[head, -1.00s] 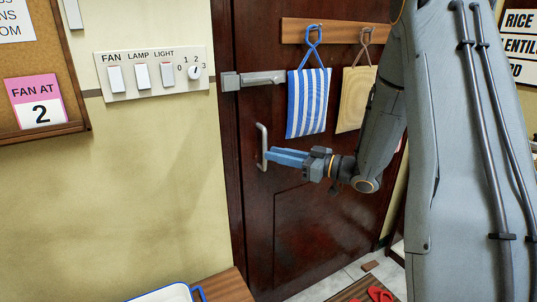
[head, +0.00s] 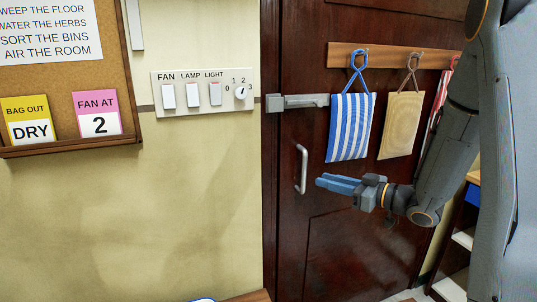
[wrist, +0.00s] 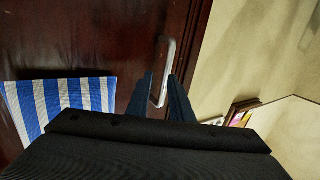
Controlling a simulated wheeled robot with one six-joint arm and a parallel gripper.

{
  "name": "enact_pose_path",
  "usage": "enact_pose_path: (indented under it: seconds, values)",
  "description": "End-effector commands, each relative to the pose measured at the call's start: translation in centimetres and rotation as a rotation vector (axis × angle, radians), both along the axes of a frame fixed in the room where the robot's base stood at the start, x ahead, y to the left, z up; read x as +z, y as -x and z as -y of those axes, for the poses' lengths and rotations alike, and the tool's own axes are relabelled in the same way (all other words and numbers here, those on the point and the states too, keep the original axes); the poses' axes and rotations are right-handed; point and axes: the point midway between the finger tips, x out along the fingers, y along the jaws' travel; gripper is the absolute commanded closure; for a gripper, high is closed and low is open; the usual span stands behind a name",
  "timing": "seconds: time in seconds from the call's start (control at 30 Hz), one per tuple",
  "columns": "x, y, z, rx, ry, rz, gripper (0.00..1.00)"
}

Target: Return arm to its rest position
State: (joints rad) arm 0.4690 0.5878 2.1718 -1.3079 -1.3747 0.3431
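My gripper (head: 320,181) is at the end of my bent arm, in front of the dark red door (head: 325,255). Its blue fingers point left and sit just right of the metal door handle (head: 301,169) in the head view, with a small gap in the picture. In the wrist view the two fingers (wrist: 160,76) stand apart with nothing held between them. The handle (wrist: 168,60) shows beyond and between them. The upper arm fills the right side of the head view.
A blue-striped bag (head: 350,128) and a tan bag (head: 400,125) hang from a wooden rail (head: 385,56) above my gripper. A switch panel (head: 203,93) with a dial and a cork board (head: 70,75) are on the left wall. Shelves (head: 458,240) stand at the lower right.

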Motion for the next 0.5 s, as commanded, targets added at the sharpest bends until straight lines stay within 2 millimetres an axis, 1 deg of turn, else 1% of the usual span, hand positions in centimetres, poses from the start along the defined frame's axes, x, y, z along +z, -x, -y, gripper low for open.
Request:
enact_pose_path:
  seconds: [0.03, 0.13, 0.2, 0.27, 0.37, 0.47, 0.5]
  values:
    - [0.0, -0.7, -0.2, -0.045, 0.044, -0.018, 0.80]
    - [-0.8, -1.9, 0.4, -0.166, 0.143, -0.083, 0.80]
    - [-1.4, -2.4, 1.1, -0.252, 0.207, -0.140, 0.80]
    - [-1.9, -2.3, 1.6, -0.322, 0.260, -0.193, 0.80]
    - [-2.8, -1.4, 2.7, -0.430, 0.336, -0.296, 0.80]
    - [-3.8, 0.5, 3.4, -0.524, 0.400, -0.414, 0.80]
    - [-4.1, 1.5, 3.7, -0.557, 0.423, -0.465, 0.80]
